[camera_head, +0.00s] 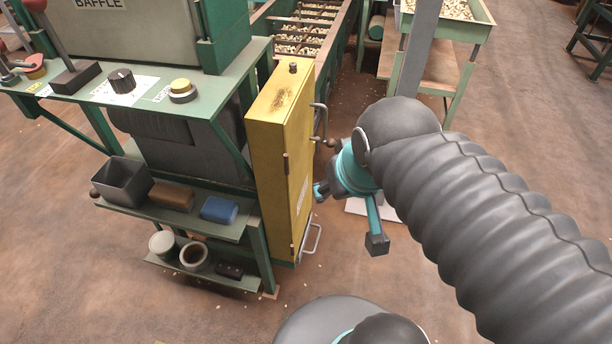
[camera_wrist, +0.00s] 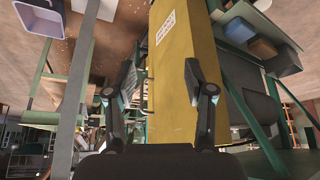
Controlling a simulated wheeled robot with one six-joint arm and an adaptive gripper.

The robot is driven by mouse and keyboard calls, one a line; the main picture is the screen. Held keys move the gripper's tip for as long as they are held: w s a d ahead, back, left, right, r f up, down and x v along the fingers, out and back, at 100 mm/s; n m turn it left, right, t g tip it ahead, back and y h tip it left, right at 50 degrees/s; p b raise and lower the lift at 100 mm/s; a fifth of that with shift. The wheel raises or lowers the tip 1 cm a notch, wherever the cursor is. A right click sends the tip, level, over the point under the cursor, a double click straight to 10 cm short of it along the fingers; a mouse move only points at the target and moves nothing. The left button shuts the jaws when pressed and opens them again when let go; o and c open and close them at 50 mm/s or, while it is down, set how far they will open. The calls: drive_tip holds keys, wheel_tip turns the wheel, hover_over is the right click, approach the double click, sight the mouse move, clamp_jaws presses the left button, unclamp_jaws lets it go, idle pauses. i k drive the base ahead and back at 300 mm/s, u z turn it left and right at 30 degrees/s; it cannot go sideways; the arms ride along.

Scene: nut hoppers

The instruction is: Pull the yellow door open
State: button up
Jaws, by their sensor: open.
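The yellow door (camera_head: 300,170) is the right-hand face of a tall, narrow yellow cabinet (camera_head: 272,135) at the right end of a green bench. It looks shut. A metal bar handle (camera_head: 324,120) stands out near its upper part, and another handle (camera_head: 315,240) is at its bottom. My gripper (camera_head: 348,217) is open and empty, just right of the door and apart from the handles as far as I can tell.
The green bench (camera_head: 225,75) carries a black knob (camera_head: 121,80), a yellow button (camera_head: 182,88) and levers. Its shelf holds a grey bin (camera_head: 122,182), a brown block and a blue block (camera_head: 219,209). A trough of nuts (camera_head: 300,35) runs behind.

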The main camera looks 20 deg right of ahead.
sight(298, 125)
drive_tip(key=u, duration=1.1)
drive_tip(key=k, duration=0.8)
drive_tip(key=z, duration=0.95)
drive_tip(key=i, duration=0.45)
drive_tip(key=u, duration=0.05)
